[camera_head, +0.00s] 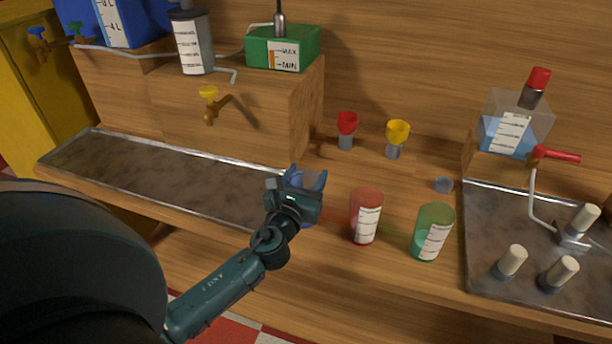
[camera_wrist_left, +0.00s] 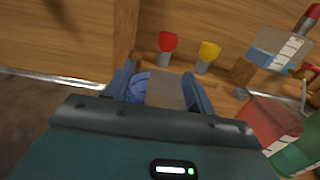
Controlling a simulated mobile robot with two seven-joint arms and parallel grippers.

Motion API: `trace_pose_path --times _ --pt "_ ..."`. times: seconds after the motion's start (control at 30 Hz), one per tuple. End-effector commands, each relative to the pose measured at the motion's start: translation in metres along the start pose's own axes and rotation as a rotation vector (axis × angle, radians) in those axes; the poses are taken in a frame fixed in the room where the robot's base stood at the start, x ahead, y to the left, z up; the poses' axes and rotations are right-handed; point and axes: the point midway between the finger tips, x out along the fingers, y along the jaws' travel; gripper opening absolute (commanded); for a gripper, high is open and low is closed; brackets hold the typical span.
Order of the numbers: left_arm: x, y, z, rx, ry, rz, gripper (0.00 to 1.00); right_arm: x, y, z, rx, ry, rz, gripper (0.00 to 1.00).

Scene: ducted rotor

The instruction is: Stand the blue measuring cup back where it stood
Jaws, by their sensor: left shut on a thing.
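My left gripper (camera_head: 308,182) is shut on the blue measuring cup. It is over the wooden counter, just right of the left metal tray. Most of the cup is hidden by the gripper. In the left wrist view, part of the blue cup (camera_wrist_left: 140,86) shows between the fingers, with a pale patch beside it. In the head view I cannot tell clearly whether its base touches the counter. A red measuring cup (camera_head: 366,216) stands upright on the counter just right of the gripper. A green measuring cup (camera_head: 433,232) stands further right. My right gripper is not in view.
A red funnel-topped piece (camera_head: 347,128) and a yellow one (camera_head: 396,136) stand behind. Metal trays lie left (camera_head: 150,170) and right (camera_head: 480,215); the right one holds several pale-topped pegs. A clear tank (camera_head: 513,125) stands at back right.

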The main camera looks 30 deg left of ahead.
Motion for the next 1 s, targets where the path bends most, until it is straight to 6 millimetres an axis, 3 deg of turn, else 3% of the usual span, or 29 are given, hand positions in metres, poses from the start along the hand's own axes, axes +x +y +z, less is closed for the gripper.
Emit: trace_pose_path --times 0.33,0.37,0.6,0.67,1.0 --pt "-0.0003 -0.0002 -0.0081 0.0 0.0 0.0 0.0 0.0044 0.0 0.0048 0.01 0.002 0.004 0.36" --pt "-0.0003 -0.0002 -0.0073 0.0 0.0 0.0 0.56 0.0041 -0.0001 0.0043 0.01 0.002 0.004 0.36" --pt "-0.0003 -0.0002 -0.0069 0.0 0.0 0.0 0.76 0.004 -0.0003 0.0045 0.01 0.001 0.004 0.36" --pt "-0.0003 -0.0002 -0.0069 0.0 0.0 0.0 0.8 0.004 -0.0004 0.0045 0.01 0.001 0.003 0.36" --pt "-0.0003 -0.0001 -0.0071 0.0 0.0 0.0 0.8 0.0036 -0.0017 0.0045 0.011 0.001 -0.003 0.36"
